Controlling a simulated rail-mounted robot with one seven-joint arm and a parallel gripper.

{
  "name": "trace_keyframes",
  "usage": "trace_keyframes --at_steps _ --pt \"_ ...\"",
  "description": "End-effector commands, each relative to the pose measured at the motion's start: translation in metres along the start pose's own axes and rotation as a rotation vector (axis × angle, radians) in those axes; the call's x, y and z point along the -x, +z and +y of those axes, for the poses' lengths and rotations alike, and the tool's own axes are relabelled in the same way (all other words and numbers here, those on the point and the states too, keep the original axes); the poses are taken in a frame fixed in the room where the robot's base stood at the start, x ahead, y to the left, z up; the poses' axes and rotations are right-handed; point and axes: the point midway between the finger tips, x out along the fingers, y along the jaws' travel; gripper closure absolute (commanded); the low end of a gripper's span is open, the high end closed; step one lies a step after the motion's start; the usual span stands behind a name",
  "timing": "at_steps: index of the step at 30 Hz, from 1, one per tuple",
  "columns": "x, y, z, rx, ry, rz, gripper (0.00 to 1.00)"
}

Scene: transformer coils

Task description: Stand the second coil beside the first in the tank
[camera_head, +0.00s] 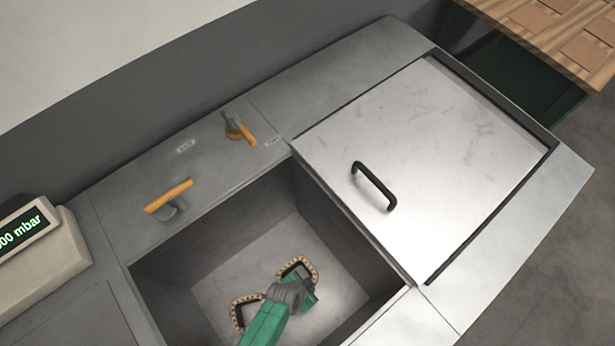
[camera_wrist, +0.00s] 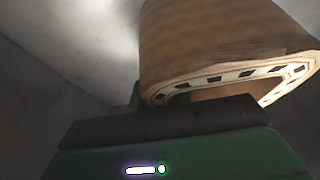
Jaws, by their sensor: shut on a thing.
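Two tan coils with pale, dark-dotted rims are inside the open tank (camera_head: 225,258). The first coil (camera_head: 237,312) is on the left, partly hidden by my arm. The second coil (camera_head: 300,263) is to its right and a little farther back, with a gap between them. My gripper (camera_head: 302,291) reaches down into the tank and is shut on the second coil at its near side. In the wrist view the second coil (camera_wrist: 215,40) fills the upper right, close to my gripper's body. The fingertips are hidden, and I cannot tell whether its base touches the floor.
Steep tank walls surround the coils. A metal lid (camera_head: 430,150) with a black handle (camera_head: 373,186) covers the right side. Two orange-handled valves (camera_head: 168,198) (camera_head: 240,130) stand on the back ledge. A pressure display (camera_head: 28,235) is at the left, and a wooden pallet (camera_head: 550,30) is at upper right.

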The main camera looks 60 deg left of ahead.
Motion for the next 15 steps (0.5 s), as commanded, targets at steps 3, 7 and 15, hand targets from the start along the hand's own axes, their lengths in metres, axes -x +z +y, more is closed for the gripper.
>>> trace_keyframes --at_steps 3,7,15 --pt "0.0013 -0.0018 -0.0006 -0.001 -0.001 0.003 1.00" --pt "0.0001 -0.0012 -0.0006 -0.001 -0.001 0.002 1.00" --pt "-0.0015 0.0003 -0.0001 0.000 0.000 0.001 0.60"
